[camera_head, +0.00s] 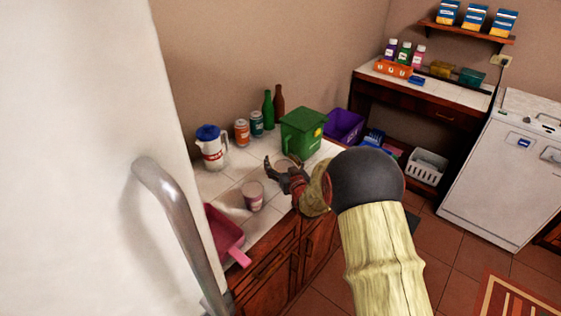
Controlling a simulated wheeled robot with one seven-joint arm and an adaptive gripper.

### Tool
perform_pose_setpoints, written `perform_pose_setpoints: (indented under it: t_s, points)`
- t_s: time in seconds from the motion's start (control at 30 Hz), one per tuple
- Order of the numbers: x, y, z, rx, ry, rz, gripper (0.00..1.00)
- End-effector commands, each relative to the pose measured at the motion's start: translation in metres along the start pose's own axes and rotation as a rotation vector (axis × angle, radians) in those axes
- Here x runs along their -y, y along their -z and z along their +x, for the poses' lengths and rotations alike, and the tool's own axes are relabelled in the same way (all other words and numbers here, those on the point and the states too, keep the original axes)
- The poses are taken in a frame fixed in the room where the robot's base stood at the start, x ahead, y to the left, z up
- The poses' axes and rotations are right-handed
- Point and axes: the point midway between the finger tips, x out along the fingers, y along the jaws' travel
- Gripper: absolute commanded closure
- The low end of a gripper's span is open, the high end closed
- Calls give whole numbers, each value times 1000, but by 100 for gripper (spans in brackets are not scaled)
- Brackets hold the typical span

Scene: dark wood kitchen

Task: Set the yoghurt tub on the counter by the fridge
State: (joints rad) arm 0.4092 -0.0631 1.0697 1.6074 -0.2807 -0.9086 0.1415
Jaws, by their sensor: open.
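A small pale pink-and-white tub (252,196), which looks like the yoghurt tub, stands upright on the white tiled counter (222,183). The counter runs beside the white fridge (85,130), whose door and grey handle (172,215) fill the left of the view. My gripper (273,172) is over the counter, just right of and beyond the tub. Its dark fingers are spread and hold nothing, with a visible gap between them and the tub. A pale round thing behind the fingers is mostly hidden.
A red dustpan-like item (226,236) lies at the counter's near edge. A blue-lidded jug (211,148), cans (242,132), bottles (268,108) and a green box (302,132) line the back. Some tiled surface around the tub is bare.

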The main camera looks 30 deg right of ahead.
Motion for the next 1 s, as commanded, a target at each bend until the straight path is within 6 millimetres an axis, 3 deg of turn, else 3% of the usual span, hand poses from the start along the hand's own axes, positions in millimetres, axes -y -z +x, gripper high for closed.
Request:
perform_pose_setpoints:
  t_s: [0.37,0.8,1.0]
  points:
    - [0,5,-3,0,0,0,30]
    - [0,5,-88,1,-1,1,30]
    - [0,4,-113,-1,-1,0,30]
